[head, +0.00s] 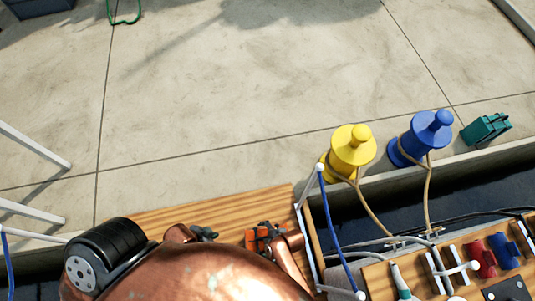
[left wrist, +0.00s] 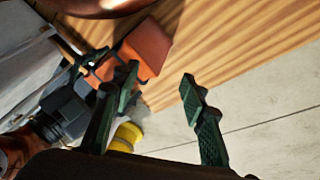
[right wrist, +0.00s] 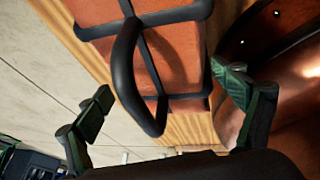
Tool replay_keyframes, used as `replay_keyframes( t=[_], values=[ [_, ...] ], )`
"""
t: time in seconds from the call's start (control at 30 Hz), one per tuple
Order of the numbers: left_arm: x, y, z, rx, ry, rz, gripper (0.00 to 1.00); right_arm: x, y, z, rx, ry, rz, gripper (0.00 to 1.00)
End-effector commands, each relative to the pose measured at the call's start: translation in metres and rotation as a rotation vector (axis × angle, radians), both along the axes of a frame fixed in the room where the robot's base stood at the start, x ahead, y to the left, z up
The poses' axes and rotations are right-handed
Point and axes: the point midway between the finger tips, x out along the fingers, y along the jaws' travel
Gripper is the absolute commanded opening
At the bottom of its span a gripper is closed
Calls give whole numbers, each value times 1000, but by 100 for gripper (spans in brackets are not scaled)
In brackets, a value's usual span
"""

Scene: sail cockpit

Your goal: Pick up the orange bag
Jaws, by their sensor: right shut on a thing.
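The orange bag (head: 260,244), with black straps, is at the wooden surface in the head view, partly covered by my right gripper (head: 268,234). In the right wrist view the bag (right wrist: 178,58) is close, its black handle loop (right wrist: 122,70) between the fingers of my right gripper (right wrist: 163,84). The gripper is shut on the bag; the exact contact is hard to see. My left gripper (head: 207,233) is left of the bag. In the left wrist view the left gripper (left wrist: 160,74) is open and empty, with the bag (left wrist: 148,48) beyond its left finger.
Yellow (head: 352,150) and blue (head: 421,138) winches with ropes stand at the right. A teal block (head: 486,129) is beside them. A panel with red and blue clutches (head: 492,254) is at lower right. White rails (head: 35,147) are at left. The pale floor (head: 240,75) beyond is mostly clear.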

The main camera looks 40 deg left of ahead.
Motion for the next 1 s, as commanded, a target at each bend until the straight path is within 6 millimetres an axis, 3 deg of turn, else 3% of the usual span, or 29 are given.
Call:
replay_keyframes(
  t=[0.33, 0.73, 1.0],
  values=[
    [7, -1, 0, -1, -10, -3, 40, -4, -2, -4, -5, 9, 0, 30],
    [2, 1, 2, 3, 3, -3, 40, -5, -1, 1, -5, 8, 1, 30],
    [-10, 17, 19, 45, 112, -1, 40, -1, -1, 26, -1, 1, 1, 30]
  ],
)
